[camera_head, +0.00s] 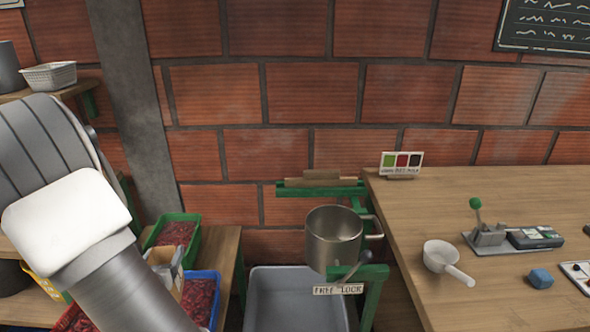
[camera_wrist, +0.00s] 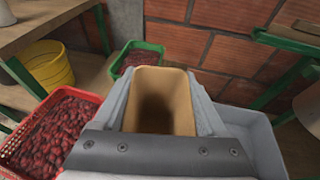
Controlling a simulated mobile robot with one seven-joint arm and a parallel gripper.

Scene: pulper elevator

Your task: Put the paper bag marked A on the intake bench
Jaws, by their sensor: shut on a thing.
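My gripper (camera_wrist: 163,112) is shut on an open-topped brown paper bag (camera_wrist: 162,82), which sits upright between the grey fingers in the wrist view. I look down into the bag's dark inside; no letter A shows. In the head view my arm hides most of the gripper, and a tan part of the bag (camera_head: 176,289) shows beside the arm, over the crates. No label names the intake bench. A low wooden bench (camera_head: 228,250) bears crates at the left, and a large wooden bench (camera_head: 400,215) stands at the right.
Red cherries fill a red crate (camera_wrist: 45,137), a green crate (camera_head: 177,231) and a blue crate (camera_head: 203,296). A grey tub (camera_head: 300,290) lies below a metal pot (camera_head: 333,238) on a green frame. A yellow bucket (camera_wrist: 48,65) stands left. The right bench holds a white scoop (camera_head: 441,257).

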